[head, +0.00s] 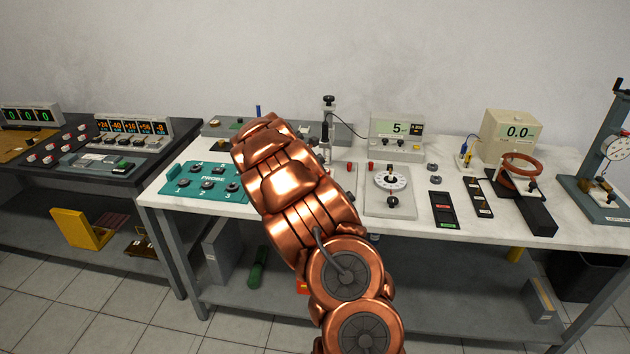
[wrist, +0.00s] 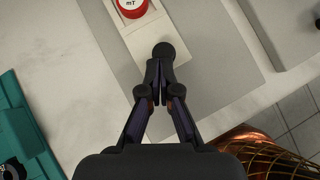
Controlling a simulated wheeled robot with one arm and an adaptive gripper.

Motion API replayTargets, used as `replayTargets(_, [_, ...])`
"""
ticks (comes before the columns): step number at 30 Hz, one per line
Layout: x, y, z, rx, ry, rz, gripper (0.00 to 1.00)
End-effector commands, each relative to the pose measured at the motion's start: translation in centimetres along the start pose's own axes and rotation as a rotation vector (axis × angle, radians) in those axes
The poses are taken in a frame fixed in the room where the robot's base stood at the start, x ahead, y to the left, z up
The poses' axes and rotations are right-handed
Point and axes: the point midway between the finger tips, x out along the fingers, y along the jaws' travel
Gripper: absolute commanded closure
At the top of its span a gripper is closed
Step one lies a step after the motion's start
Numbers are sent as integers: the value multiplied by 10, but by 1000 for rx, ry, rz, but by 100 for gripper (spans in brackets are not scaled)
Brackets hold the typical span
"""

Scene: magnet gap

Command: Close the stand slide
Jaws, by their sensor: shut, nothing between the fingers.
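My gripper (wrist: 159,66) is shut and empty in the wrist view, its fingertips meeting just below a round black knob (wrist: 164,50). I cannot tell if they touch it. The knob sits at the near end of a pale strip (wrist: 150,30), which looks like the stand slide, on a grey base plate (wrist: 205,60). In the head view an upright stand (head: 328,103) with a black knob on top rises behind my copper arm. The arm hides my gripper and most of the stand's base there.
A teal PROBE tray (head: 200,195) lies left of my arm on the white bench (head: 400,222). A dial box (head: 391,207) and a display reading 5 (head: 397,128) stand to the right. A copper coil (head: 520,166) and a gauge stand (head: 607,150) are farther right.

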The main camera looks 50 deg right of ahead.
Motion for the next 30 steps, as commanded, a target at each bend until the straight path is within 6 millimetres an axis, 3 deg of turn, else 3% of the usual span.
replayTargets(5, [-10, 0, -7, -3, 0, 0, 100])
replayTargets(12, [-42, 3, -27, -2, -2, 3, 100])
replayTargets(24, [-107, 3, -25, 1, -2, 5, 100])
replayTargets(30, [-127, 2, -25, 1, -1, 1, 100])
